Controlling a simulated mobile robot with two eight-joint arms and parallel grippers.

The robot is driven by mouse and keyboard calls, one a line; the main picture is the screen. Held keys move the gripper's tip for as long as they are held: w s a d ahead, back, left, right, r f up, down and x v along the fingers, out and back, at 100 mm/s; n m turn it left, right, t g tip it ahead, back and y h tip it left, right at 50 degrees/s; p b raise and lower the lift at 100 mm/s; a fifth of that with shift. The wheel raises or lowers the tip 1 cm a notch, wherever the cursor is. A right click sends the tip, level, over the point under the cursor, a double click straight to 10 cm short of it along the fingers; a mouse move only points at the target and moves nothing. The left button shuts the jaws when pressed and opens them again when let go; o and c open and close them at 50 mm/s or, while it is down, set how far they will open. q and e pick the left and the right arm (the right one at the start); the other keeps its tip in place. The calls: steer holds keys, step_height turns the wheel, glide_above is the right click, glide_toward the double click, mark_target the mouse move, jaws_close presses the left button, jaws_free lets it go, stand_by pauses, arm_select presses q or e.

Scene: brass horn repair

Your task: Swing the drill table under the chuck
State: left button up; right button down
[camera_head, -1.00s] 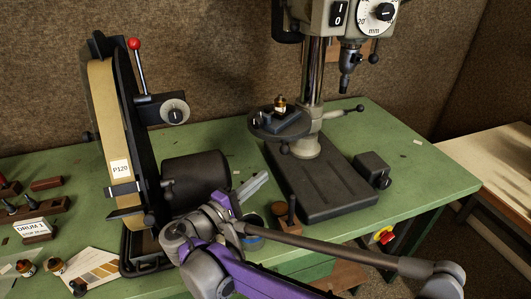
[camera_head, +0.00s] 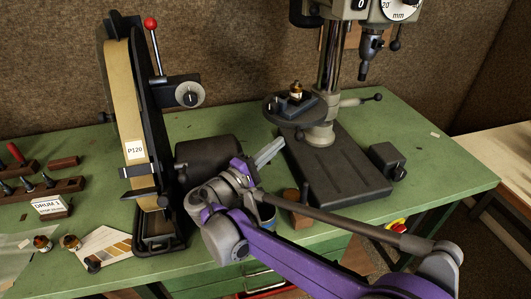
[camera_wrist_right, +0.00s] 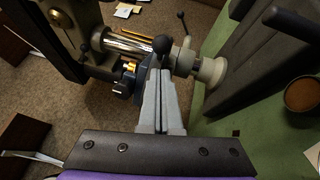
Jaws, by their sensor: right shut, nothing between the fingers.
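The round dark drill table (camera_head: 271,112) is mounted on the drill press's shiny column (camera_head: 331,60). It sits out to the left of the chuck (camera_head: 365,66), not beneath it. A dark block and a small brass-coloured part (camera_head: 296,90) sit on the table. My right gripper (camera_head: 279,143) is just below and in front of the table, fingers together and empty. In the right wrist view, the shut fingers (camera_wrist_right: 160,75) point toward a dark ball knob (camera_wrist_right: 162,45) and the column (camera_wrist_right: 128,42); contact cannot be told. My left gripper is not in view.
The drill's black base (camera_head: 340,178) stands on the green bench (camera_head: 455,170). A belt sander (camera_head: 135,120) with its dark motor is at left. A wooden block (camera_head: 299,215) lies near my right forearm. A red-and-yellow switch (camera_head: 397,226) is at the bench front.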

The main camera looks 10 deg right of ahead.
mark_target(297, 129)
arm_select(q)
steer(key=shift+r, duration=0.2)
arm_select(e)
steer(key=shift+x, duration=2.05)
steer(key=shift+s, duration=0.1)
